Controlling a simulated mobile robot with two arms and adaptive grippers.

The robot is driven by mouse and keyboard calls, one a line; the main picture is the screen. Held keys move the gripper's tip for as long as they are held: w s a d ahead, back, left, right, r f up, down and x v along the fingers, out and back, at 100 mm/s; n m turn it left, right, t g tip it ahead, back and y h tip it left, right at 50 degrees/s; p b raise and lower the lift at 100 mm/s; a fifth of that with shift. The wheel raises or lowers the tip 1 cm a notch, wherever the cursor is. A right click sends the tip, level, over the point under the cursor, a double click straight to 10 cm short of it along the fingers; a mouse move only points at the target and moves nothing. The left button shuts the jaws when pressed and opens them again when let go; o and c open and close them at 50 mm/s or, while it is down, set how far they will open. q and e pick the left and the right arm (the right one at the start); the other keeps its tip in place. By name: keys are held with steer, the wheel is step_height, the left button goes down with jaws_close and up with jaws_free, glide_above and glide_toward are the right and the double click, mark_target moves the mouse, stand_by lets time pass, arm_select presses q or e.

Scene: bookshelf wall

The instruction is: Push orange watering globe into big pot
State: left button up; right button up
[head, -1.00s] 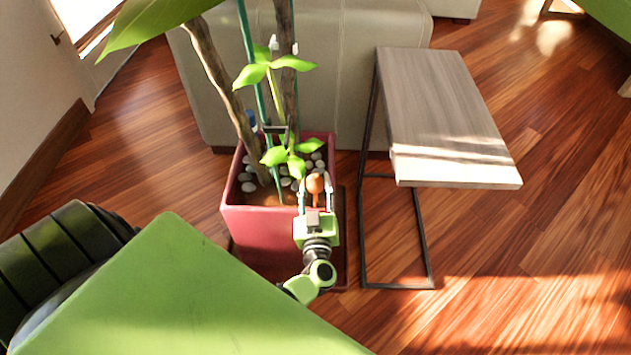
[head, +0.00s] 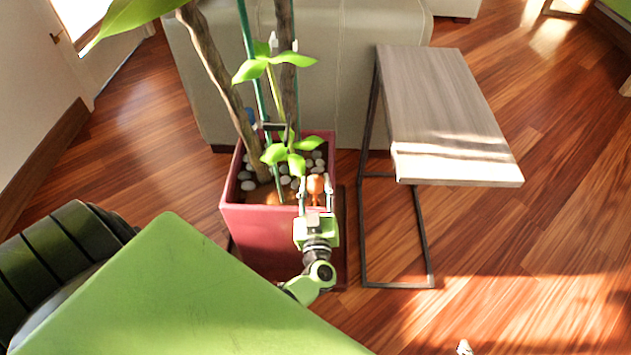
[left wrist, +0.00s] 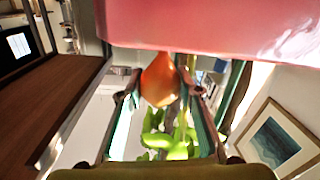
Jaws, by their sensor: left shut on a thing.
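The orange watering globe (head: 316,184) is held between the fingers of my left gripper (head: 316,196), at the near right part of the big pot's rim. The big pot (head: 262,232) is square and dark red, with soil, pale stones and a plant in it. In the left wrist view the globe (left wrist: 160,80) sits between the two fingers (left wrist: 158,92), and the pink pot wall (left wrist: 210,25) fills the top. The globe's lower end is hidden, so I cannot tell whether it touches the soil. My right gripper is not recognisable in view.
A side table (head: 440,110) with a thin dark frame stands close to the right of the pot. A pale sofa (head: 350,80) is behind. Plant stems and leaves (head: 290,155) rise near my left gripper. Wood floor at the right is free.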

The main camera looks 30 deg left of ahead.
arm_select(q)
steer(key=shift+f+b, duration=0.5)
steer(key=shift+f, duration=0.6)
arm_select(e)
steer(key=w+a+r+t+y, duration=0.1)
steer(key=w+a+r+t, duration=0.1)
steer(key=w+r+t, duration=0.2)
steer(key=shift+w+a+r, duration=0.25)
steer(key=shift+w+r, duration=0.3)
steer(key=shift+w, duration=0.9)
arm_select(q)
steer(key=shift+f+b, duration=0.3)
steer(key=shift+b, duration=0.2)
arm_select(e)
steer(key=shift+w+a+r+t+y, duration=0.15)
steer(key=shift+w+r+t, duration=0.2)
steer(key=shift+r, duration=0.15)
steer(key=shift+w+a+r+t+y, duration=0.15)
steer(key=shift+w+r+t, duration=0.1)
steer(key=shift+w+r, duration=0.15)
steer(key=shift+r, duration=0.1)
arm_select(q)
steer(key=o, duration=1.2)
steer(key=o, duration=0.4)
